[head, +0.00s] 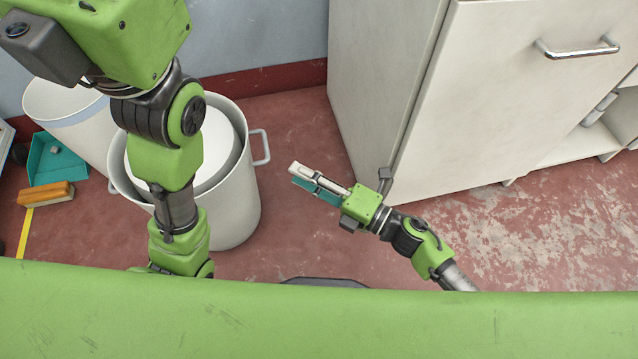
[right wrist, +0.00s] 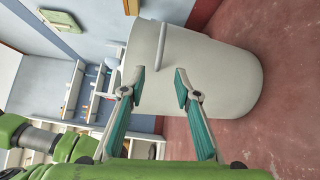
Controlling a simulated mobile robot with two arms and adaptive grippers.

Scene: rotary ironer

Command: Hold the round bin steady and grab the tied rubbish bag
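The round bin (head: 237,205) is white with side handles and stands upright on the floor at left. A pale shape (head: 217,150) shows inside it, partly behind my left arm; I cannot tell whether it is the tied rubbish bag. My right gripper (head: 298,176) is open and empty, just right of the bin's right handle (head: 260,147) and apart from it. In the right wrist view the bin (right wrist: 215,75) and its handle (right wrist: 161,45) lie ahead of the spread fingers (right wrist: 160,82). My left gripper's body (head: 135,30) is at top left; its fingers are out of frame.
A second white container (head: 65,105) stands behind the bin. A teal dustpan (head: 55,160) and an orange-topped brush (head: 45,193) lie left of it. A white cabinet (head: 480,100) stands close to the right gripper. The red floor (head: 520,240) is clear at lower right.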

